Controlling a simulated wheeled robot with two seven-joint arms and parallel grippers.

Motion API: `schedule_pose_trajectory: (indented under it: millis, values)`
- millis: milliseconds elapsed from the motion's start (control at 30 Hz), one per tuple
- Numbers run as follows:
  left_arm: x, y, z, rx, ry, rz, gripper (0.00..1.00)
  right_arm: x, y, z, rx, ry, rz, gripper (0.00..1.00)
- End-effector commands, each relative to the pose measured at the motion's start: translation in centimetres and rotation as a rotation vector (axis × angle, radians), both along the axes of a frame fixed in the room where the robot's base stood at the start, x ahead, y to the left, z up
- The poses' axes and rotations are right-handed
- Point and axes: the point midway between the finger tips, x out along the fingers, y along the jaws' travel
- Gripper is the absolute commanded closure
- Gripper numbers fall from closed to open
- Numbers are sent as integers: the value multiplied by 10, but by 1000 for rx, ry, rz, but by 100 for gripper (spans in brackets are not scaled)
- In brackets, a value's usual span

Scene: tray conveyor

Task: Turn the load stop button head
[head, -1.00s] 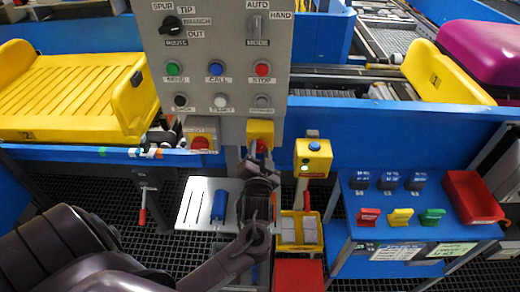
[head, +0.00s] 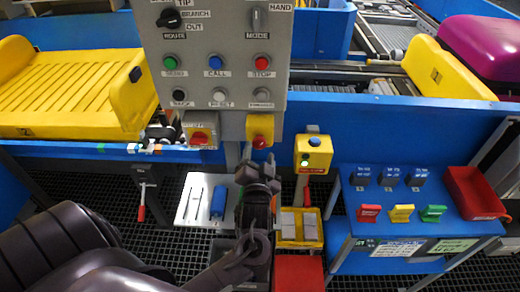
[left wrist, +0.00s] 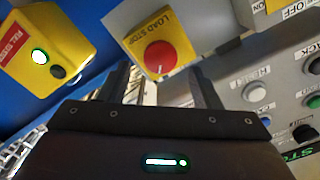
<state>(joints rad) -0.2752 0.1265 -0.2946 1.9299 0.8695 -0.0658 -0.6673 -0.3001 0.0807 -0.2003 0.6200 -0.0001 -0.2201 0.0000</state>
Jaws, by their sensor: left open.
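The load stop button is a round red head (head: 260,142) on a yellow box (head: 260,124) under the grey control panel. In the left wrist view the red head (left wrist: 160,57) sits on the yellow box lettered LOAD STOP (left wrist: 143,30). My left gripper (head: 258,168) is open and empty, just below the button in the head view. In the left wrist view its two dark fingers (left wrist: 162,82) stand apart, one to each side of the red head in the picture. The head appears clear of the fingers. My right gripper is not in view.
The grey panel (head: 225,100) with knobs and buttons hangs directly above. Another red button (head: 199,137) is to the left. A yellow box with a blue button (head: 314,153) is close on the right. The blue conveyor side (head: 400,130) runs behind.

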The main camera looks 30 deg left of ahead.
Motion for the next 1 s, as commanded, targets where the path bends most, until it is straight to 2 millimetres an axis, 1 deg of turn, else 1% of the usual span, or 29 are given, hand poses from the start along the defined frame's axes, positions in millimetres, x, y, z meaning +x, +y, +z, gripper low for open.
schedule_pose_trajectory:
  millis: [33, 100, 200, 300, 400, 867, 1000]
  values:
    - [-8, -6, -4, -4, 1, -3, 42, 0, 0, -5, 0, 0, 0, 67]
    - [-18, -11, -3, -3, 1, 0, 42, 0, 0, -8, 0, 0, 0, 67]
    - [-29, -18, -3, -3, 1, -1, 42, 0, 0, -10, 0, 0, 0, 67]
    - [-35, -22, -1, -1, -1, -1, 42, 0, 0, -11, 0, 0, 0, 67]
    - [-38, -23, 0, -1, 0, -1, 42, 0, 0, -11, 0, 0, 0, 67]
    - [-37, -23, 0, -1, 0, -1, 42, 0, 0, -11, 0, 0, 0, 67]
    - [-34, -28, -6, -68, 31, -38, 42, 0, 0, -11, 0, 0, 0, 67]
